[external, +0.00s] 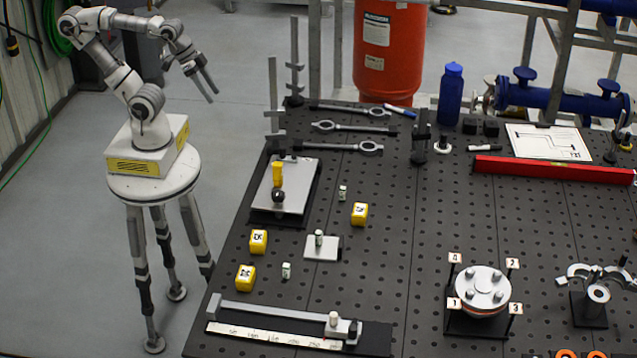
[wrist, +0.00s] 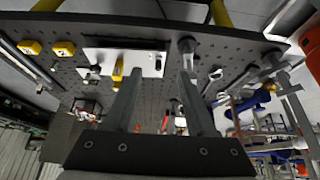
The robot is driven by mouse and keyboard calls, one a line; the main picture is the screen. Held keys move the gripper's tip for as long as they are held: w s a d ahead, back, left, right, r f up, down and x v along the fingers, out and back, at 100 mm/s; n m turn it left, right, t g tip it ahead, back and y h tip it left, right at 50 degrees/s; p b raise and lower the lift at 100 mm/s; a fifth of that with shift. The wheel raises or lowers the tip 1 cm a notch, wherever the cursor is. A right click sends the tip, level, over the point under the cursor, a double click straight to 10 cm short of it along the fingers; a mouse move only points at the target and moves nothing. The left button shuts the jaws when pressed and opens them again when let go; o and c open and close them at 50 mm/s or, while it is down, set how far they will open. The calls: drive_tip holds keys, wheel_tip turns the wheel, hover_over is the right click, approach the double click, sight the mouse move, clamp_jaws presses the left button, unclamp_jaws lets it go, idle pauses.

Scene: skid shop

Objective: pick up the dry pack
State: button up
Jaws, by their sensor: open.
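No object is clearly readable as the dry pack. My gripper (external: 213,96) is open and empty, raised left of the bench and well away from these. In the wrist view its fingers (wrist: 161,75) are spread, with two yellow blocks (wrist: 30,47) (wrist: 64,48) at the upper left.
The black perforated bench (external: 400,240) holds a grey plate (external: 297,190) with a yellow cylinder (external: 277,174), several wrenches, a blue bottle (external: 451,94), a red level (external: 553,170) and a round flange (external: 483,287). Upright posts (external: 275,95) stand at its left back edge.

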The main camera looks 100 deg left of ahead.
drive_tip(key=w+d+r+n+g+p, duration=0.1)
drive_tip(key=w+r+n, duration=0.1)
drive_tip(key=w+r, duration=0.3)
drive_tip(key=w+d+r+n, duration=0.1)
drive_tip(key=w+r+n, duration=0.1)
drive_tip(key=w, duration=0.5)
drive_tip(key=n+g+p, duration=0.2)
drive_tip(key=n+g, duration=0.3)
drive_tip(key=n, duration=0.8)
hover_over(343, 187)
wheel_tip(343, 187, down, 13)
wheel_tip(343, 187, down, 12)
drive_tip(key=shift+b, duration=0.3)
drive_tip(key=shift+d+f, duration=0.1)
drive_tip(key=shift+f, duration=2.8)
clamp_jaws()
